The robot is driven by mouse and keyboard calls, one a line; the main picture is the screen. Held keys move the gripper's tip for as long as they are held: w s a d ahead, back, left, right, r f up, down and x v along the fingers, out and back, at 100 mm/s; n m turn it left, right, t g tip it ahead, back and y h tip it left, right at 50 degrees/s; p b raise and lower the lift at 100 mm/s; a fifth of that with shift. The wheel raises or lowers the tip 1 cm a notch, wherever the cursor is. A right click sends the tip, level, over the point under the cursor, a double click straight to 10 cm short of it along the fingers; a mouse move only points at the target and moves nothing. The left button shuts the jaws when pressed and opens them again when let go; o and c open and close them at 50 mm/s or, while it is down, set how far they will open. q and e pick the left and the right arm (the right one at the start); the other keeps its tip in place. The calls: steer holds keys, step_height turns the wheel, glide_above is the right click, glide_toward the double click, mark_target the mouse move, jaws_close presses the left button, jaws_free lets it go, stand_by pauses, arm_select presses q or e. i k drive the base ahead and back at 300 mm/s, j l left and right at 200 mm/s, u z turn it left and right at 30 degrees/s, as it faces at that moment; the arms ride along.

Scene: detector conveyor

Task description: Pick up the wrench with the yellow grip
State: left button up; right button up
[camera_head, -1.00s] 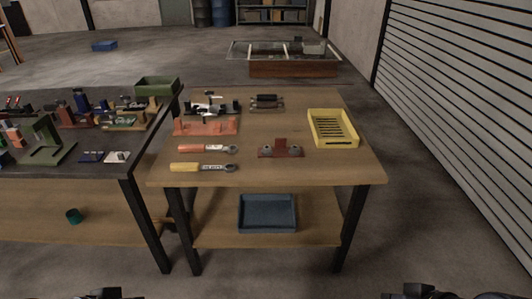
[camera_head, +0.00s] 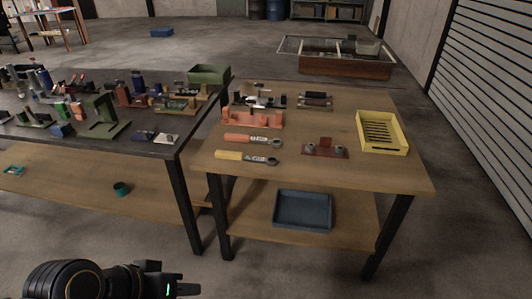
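The wrench with the yellow grip (camera_head: 229,155) lies flat near the front left edge of the wooden table (camera_head: 340,178), its metal head pointing right. A similar wrench with an orange-red grip (camera_head: 240,138) lies just behind it. My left gripper (camera_head: 188,289) shows at the bottom, left of the middle, low in front of the tables and well apart from the wrench. Its fingers are small and dark, so I cannot tell whether they are open. My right gripper is out of view.
A dark table (camera_head: 160,143) with several parts adjoins on the left. The wooden table also carries a yellow tray (camera_head: 400,147), a red-brown bracket (camera_head: 324,150) and an orange fixture (camera_head: 252,120). A blue bin (camera_head: 303,226) sits on its lower shelf. Floor is clear at right.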

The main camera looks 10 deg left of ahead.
mark_target(224, 155)
steer(key=j+z, duration=0.1)
steer(key=z, duration=0.35)
steer(key=i+j+z, duration=0.1)
steer(key=z, duration=0.35)
steer(key=j+z, duration=0.2)
steer(key=z, duration=0.25)
steer(key=j+z, duration=0.2)
steer(key=j, duration=0.3)
steer(key=k+j+z, duration=0.1)
steer(key=j+z, duration=0.15)
steer(key=j, duration=0.25)
steer(key=k+j+z, duration=0.2)
steer(key=j, duration=0.3)
steer(key=j+z, duration=0.2)
steer(key=j, duration=0.3)
steer(key=k+j, duration=0.1)
steer(key=j, duration=0.25)
steer(key=k+j, duration=0.15)
steer(key=j, duration=0.25)
steer(key=k+j, duration=0.1)
steer(key=j, duration=0.25)
steer(key=z, duration=0.05)
